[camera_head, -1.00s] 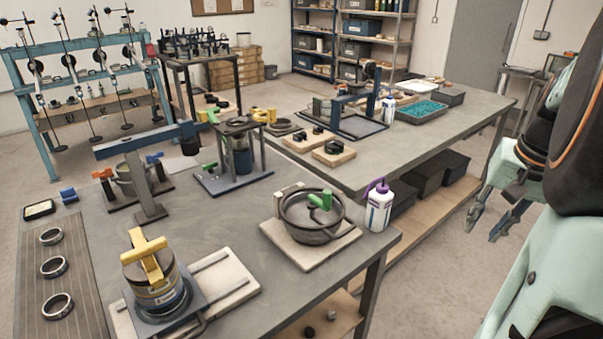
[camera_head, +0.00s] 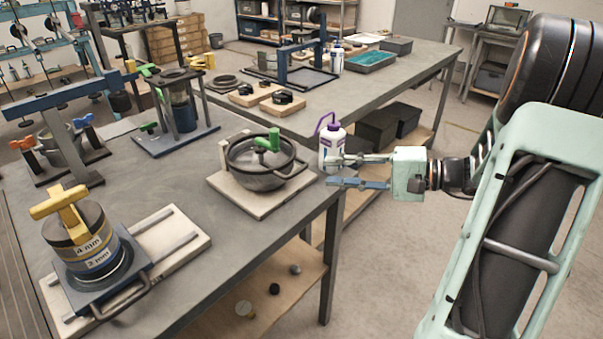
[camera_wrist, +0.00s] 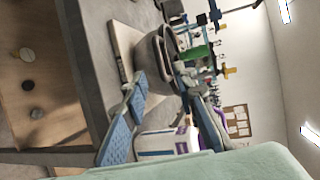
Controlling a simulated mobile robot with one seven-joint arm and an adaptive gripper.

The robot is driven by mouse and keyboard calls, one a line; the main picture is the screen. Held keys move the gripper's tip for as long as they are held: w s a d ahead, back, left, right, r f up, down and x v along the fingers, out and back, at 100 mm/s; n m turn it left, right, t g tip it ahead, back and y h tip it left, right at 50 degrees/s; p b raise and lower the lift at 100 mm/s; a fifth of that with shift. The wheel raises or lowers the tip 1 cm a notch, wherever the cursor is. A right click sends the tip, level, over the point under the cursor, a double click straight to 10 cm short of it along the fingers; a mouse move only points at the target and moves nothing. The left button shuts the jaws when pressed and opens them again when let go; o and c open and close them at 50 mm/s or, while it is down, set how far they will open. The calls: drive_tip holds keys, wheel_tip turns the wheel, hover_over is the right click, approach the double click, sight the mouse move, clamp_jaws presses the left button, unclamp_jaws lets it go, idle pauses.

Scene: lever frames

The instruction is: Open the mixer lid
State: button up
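The mixer appears to be a dark grey round pot (camera_head: 258,178) on a pale board (camera_head: 232,192) at the table's near right corner. Its lid (camera_head: 245,152) lies over the pot's top and carries a green handle (camera_head: 268,142). In the wrist view the pot (camera_wrist: 150,62) and green handle (camera_wrist: 197,52) appear sideways, beyond the fingertips. My gripper (camera_head: 330,171) is open and empty, to the right of the pot and apart from it. Its two fingers (camera_wrist: 160,82) are spread in the wrist view.
A white bottle with a purple cap (camera_head: 332,146) stands close behind my fingers at the table edge. A yellow-handled sieve stack (camera_head: 88,240) stands on the left. A frame stand (camera_head: 180,120) is behind the pot. Open floor lies to the right of the table.

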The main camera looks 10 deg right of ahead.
sight(301, 171)
drive_tip(key=x, duration=0.9)
drive_tip(key=shift+a+f, duration=0.1)
drive_tip(key=shift+c, duration=0.3)
clamp_jaws()
